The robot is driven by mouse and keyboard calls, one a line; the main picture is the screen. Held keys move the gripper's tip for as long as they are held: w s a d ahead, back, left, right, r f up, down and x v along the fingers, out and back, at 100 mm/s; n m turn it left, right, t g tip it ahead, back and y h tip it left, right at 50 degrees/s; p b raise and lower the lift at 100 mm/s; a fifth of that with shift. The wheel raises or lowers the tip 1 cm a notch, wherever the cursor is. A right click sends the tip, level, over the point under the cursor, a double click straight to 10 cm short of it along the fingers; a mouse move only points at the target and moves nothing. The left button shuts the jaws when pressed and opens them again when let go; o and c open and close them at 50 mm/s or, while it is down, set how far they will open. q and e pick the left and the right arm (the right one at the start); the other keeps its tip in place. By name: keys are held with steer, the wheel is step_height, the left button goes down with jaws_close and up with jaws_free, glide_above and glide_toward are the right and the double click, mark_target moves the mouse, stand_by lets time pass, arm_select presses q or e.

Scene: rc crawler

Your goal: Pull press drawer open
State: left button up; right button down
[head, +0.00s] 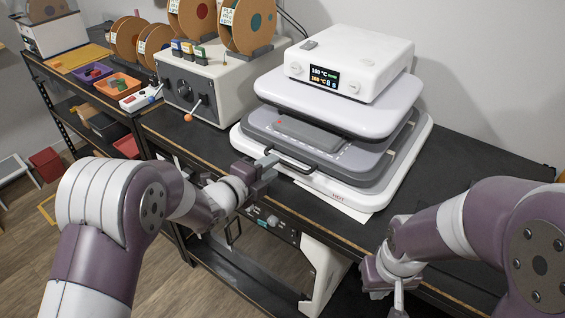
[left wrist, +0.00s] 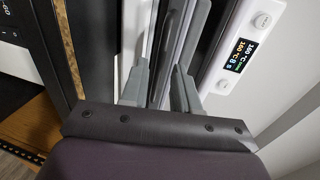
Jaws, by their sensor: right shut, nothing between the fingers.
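The white and grey heat press (head: 335,110) stands on the black bench, its upper part raised above a grey drawer tray (head: 345,160). The drawer has a dark bar handle (head: 292,164) on its front, facing me. My left gripper (head: 270,161) is at the left end of this handle. In the left wrist view its two fingers (left wrist: 160,85) stand apart, pointing at the layered press front. Whether the handle lies between them is unclear. My right gripper (head: 388,287) is shut and empty, low at the bench's front edge, away from the press.
A control box (head: 198,85) with knobs and an orange-tipped lever stands left of the press, with filament spools (head: 245,25) on top. Small bins (head: 118,84) sit further left. The bench right of the press (head: 480,165) is clear.

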arm_select(q)
steer(key=x, duration=0.4)
steer(key=shift+s+d, duration=0.1)
steer(key=shift+d, duration=0.1)
steer(key=shift+w+d+f, duration=0.1)
steer(key=shift+w, duration=0.3)
steer(key=shift+d, duration=0.1)
steer(key=shift+c, duration=0.3)
jaws_close()
